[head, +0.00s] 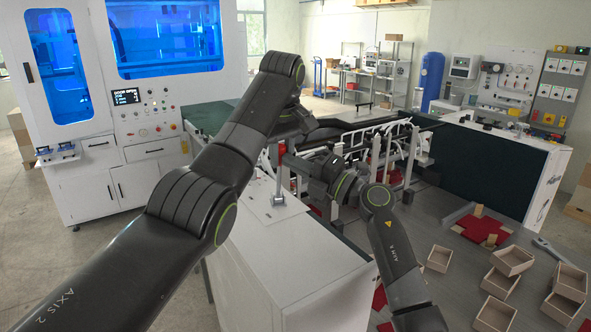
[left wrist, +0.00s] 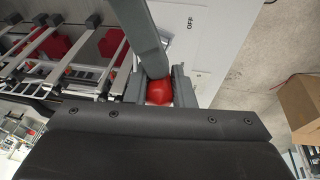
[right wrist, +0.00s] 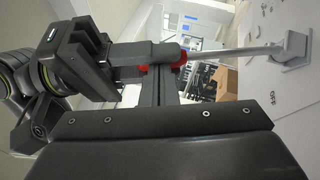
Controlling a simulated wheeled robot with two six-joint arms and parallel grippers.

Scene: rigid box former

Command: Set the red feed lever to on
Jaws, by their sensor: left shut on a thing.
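The red feed lever (head: 281,158) stands roughly upright on a grey base (head: 278,200) on the white panel of the machine. My left gripper (head: 284,148) is at its top. In the left wrist view the red grip (left wrist: 160,92) sits between the jaws of my left gripper (left wrist: 158,86), which is shut on it. The right wrist view shows the grey lever rod (right wrist: 235,50) running from its base to the held grip. My right gripper (right wrist: 159,88) has its fingers together, empty, close to the lever grip. A small OFF label (right wrist: 272,98) shows on the panel.
The feed rails (head: 385,150) lie just beyond the lever. A white cabinet machine (head: 150,110) stands at the back left.

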